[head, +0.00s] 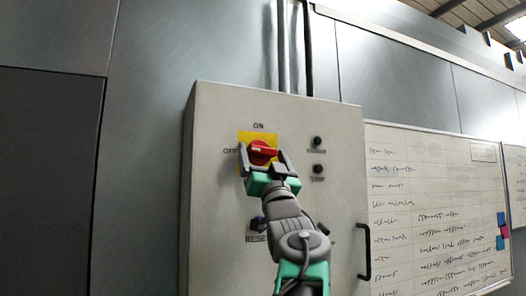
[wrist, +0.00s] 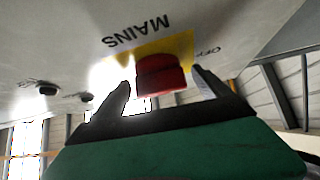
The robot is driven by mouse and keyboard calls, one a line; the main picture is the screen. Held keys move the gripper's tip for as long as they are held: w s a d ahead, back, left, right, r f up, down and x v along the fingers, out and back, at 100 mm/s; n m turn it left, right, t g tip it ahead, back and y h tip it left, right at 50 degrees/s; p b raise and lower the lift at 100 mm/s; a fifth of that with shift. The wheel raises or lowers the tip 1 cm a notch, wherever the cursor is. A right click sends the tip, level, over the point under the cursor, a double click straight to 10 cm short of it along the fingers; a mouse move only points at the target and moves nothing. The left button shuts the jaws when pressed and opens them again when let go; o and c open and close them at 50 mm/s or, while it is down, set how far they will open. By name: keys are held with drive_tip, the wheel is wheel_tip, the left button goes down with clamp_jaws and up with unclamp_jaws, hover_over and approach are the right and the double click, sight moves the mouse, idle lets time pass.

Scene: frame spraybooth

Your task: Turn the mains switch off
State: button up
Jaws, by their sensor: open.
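The mains switch (head: 262,151) is a red rotary knob on a yellow plate (head: 245,136), on the front of a grey cabinet. "ON" is printed above it and "OFF" to its left. The knob's handle looks roughly horizontal in the head view. My gripper (head: 264,160) is open, with one finger on each side of the knob. In the wrist view the red knob (wrist: 160,76) sits between the open fingers of my gripper (wrist: 160,92), with gaps visible on both sides. I cannot tell whether either finger touches it. The plate's lower part is hidden by my gripper.
The grey cabinet (head: 215,210) has two small dark indicators (head: 317,142) right of the switch and a partly hidden reset button (head: 257,222) below. A black handle (head: 365,252) is at its right edge. Conduits (head: 308,50) run up from its top. A whiteboard (head: 440,190) hangs to the right.

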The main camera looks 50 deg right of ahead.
drive_tip(key=c, duration=1.3)
drive_tip(key=n+y, duration=0.1)
drive_tip(key=n+t+b, duration=0.1)
drive_tip(key=shift+s+d+f+n+y, duration=0.1)
drive_tip(key=shift+s+f+n+y, duration=0.05)
drive_tip(key=shift+n+y, duration=0.2)
drive_tip(key=shift+c, duration=0.3)
drive_tip(key=shift+n+t+y, duration=0.4)
drive_tip(key=shift+n+y, duration=0.05)
drive_tip(key=shift+y, duration=0.1)
drive_tip(key=o, duration=1.4)
drive_tip(key=shift+c, duration=0.2)
